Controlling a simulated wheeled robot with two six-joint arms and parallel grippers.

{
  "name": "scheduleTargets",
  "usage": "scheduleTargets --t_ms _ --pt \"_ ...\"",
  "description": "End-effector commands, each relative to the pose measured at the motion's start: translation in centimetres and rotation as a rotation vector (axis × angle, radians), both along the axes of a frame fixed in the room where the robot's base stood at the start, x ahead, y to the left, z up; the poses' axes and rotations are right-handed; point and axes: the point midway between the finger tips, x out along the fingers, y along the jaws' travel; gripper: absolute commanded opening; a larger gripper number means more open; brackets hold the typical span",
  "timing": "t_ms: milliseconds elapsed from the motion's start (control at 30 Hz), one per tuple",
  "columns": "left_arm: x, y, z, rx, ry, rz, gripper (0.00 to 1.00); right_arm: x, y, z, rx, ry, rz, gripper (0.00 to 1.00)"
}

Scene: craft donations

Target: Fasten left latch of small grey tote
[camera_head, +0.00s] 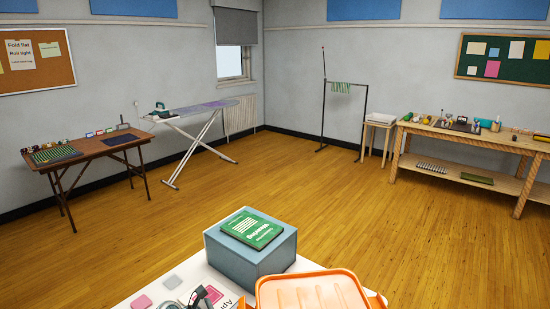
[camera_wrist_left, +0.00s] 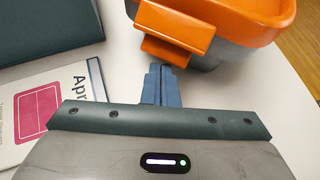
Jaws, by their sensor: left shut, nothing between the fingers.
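The small grey tote (camera_wrist_left: 228,58) has an orange lid (camera_head: 315,291) and stands at the table's near edge in the head view. In the left wrist view an orange latch (camera_wrist_left: 176,28) sticks out from the lid's rim (camera_wrist_left: 245,15) on the side facing my gripper. I cannot tell whether the latch is flush with the wall. My left gripper (camera_wrist_left: 165,74) is shut and empty, its blue-grey fingertips close to the latch's lower edge. Whether they touch it is unclear. My right gripper is not in view.
A grey-blue box (camera_head: 252,258) with a green book (camera_head: 252,229) on top stands behind the tote. A white booklet with a pink panel (camera_wrist_left: 40,115) lies left of my gripper on the white table (camera_wrist_left: 115,50). A pink pad (camera_head: 141,301) and a grey pad (camera_head: 172,282) lie further left.

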Motion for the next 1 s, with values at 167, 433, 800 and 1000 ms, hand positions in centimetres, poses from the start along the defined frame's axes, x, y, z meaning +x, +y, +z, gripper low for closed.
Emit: scheduleTargets --t_ms 167,433,800,1000 --pt "0.0 -0.4 0.4 -0.001 0.000 0.000 0.00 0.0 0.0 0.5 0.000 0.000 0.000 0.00" --pt "0.2 -1.3 0.9 0.000 0.000 0.000 0.00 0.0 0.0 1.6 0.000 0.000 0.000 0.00" --pt "0.2 -1.8 1.0 0.000 0.000 0.000 0.00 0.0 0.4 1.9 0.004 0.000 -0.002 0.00" --pt "0.2 -1.8 1.2 0.000 0.000 0.000 0.00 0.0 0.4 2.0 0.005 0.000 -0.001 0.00"
